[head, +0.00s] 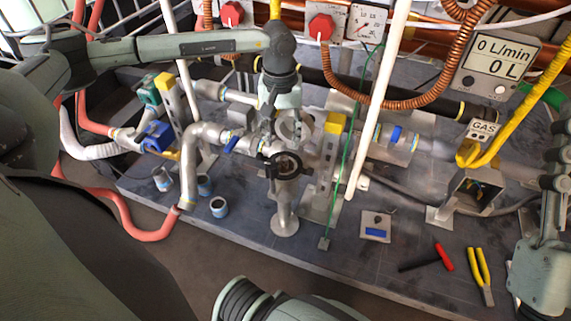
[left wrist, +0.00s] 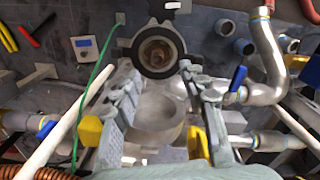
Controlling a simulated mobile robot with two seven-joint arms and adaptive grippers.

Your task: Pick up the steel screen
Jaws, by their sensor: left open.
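My left gripper (head: 287,143) reaches down from above over the steel pipe assembly in the head view. Its two fingers are apart, and in the left wrist view (left wrist: 158,78) they stand on either side of a round grey metal body (left wrist: 158,112). Just past the fingertips is a dark ring fitting (left wrist: 179,35) with a rusty brown round opening; in the head view this ring (head: 300,163) sits above a steel foot. I cannot single out the steel screen for sure; it may be in or behind this fitting.
A thin green wire (head: 341,165) and a white pipe (head: 376,110) run close right of the gripper. Blue-rimmed cups (head: 219,208) stand left.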

